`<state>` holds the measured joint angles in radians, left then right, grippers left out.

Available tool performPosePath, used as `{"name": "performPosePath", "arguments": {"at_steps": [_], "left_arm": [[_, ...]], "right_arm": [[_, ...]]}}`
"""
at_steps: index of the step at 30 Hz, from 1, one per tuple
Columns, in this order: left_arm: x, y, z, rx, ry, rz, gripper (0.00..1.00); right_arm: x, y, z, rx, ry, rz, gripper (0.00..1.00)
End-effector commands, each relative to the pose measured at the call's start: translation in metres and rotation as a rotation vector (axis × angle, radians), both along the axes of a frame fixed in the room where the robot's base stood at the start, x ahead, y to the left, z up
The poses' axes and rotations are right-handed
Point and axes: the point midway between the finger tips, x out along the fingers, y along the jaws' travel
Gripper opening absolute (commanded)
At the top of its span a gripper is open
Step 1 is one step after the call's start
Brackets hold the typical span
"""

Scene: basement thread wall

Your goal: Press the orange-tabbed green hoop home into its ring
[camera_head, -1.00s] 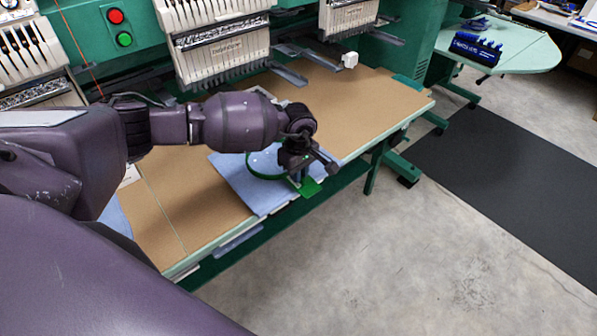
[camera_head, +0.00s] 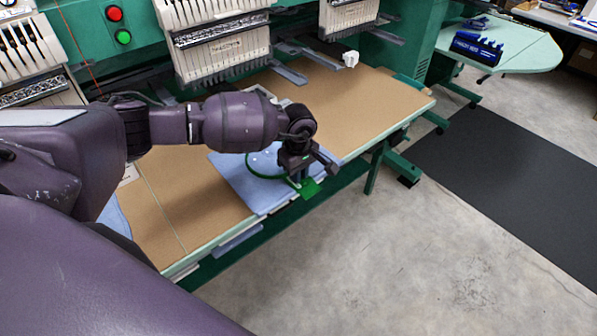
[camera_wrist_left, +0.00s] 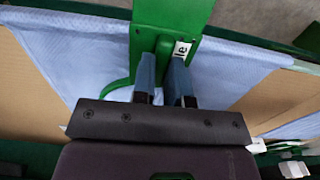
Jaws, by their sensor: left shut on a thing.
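A green hoop (camera_head: 250,170) lies at the blue cloth (camera_head: 235,186) near the table's front edge. Its flat green tab (camera_head: 309,191) points toward the edge. In the left wrist view the tab (camera_wrist_left: 172,14) bears a white label, and a thin green arc of the hoop (camera_wrist_left: 118,87) shows on the cloth. I see no orange on it. My left gripper (camera_head: 302,179) is over the tab's base; in the wrist view its two fingers (camera_wrist_left: 168,76) are shut on the green hoop's tab. I cannot make out a separate ring or how the hoop sits in it. My right gripper is not in view.
Embroidery machine heads (camera_head: 222,45) stand behind the brown tabletop (camera_head: 375,95). A small white object (camera_head: 350,59) lies at the back. A pale green side table (camera_head: 527,55) holds a blue rack (camera_head: 477,48). The tabletop to the right is mostly clear.

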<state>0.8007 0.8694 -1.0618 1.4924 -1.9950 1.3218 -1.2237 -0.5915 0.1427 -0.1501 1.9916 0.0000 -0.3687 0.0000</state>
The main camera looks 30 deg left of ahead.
Motion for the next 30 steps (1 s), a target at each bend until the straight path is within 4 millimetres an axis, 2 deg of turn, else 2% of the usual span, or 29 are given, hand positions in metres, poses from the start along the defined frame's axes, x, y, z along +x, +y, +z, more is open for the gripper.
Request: {"name": "performPosePath", "arguments": {"at_steps": [12, 13, 18, 26, 30], "left_arm": [[0.0002, 0.0, -0.001, 0.0, -0.001, 0.0, 0.0], [0.0002, 0.0, -0.001, 0.0, 0.0, 0.0, 0.17], [0.0001, 0.0001, -0.0011, 0.0, 0.0, 0.0, 0.43], [0.0, 0.0, -0.0011, 0.0, 0.0, 0.0, 0.44], [0.0004, 0.0004, 0.0061, 0.001, -0.001, 0.0, 0.44]], "right_arm": [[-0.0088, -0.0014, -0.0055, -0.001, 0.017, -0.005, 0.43], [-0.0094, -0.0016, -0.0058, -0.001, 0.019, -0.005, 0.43], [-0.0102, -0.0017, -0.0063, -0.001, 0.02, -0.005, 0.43], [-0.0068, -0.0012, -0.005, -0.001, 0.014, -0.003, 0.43], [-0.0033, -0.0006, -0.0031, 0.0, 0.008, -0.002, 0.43]]}}
